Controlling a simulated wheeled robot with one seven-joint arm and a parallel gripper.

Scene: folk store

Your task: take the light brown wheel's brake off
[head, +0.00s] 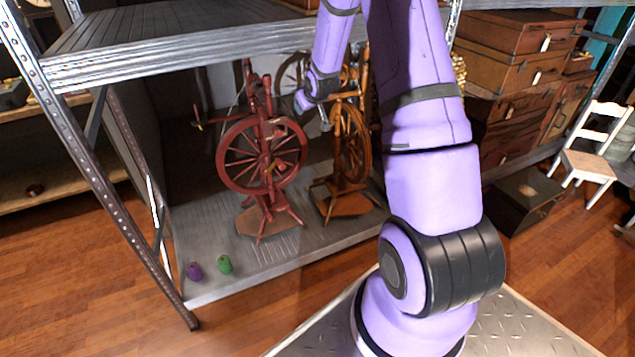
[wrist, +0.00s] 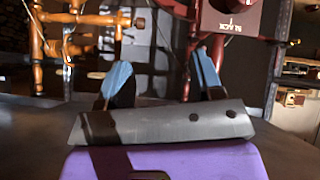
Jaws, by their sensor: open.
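The light brown spinning wheel (head: 347,202) stands upright on the lower metal shelf in the head view, right of a dark red spinning wheel. Part of its upper frame is behind my arm. Light brown turned posts (wrist: 38,45) show at the left of the wrist view. I cannot make out its brake clearly. My gripper (head: 301,104) is between the upper parts of the two wheels in the head view. Its blue-tipped fingers (wrist: 163,75) are apart with nothing between them in the wrist view.
The dark red wheel (head: 264,163) stands close on the left; its knob with a white-lettered label (wrist: 232,6) shows in the wrist view. A purple spool (head: 195,271) and green spool (head: 225,264) stand at the shelf front. The upper shelf (head: 190,45) hangs overhead.

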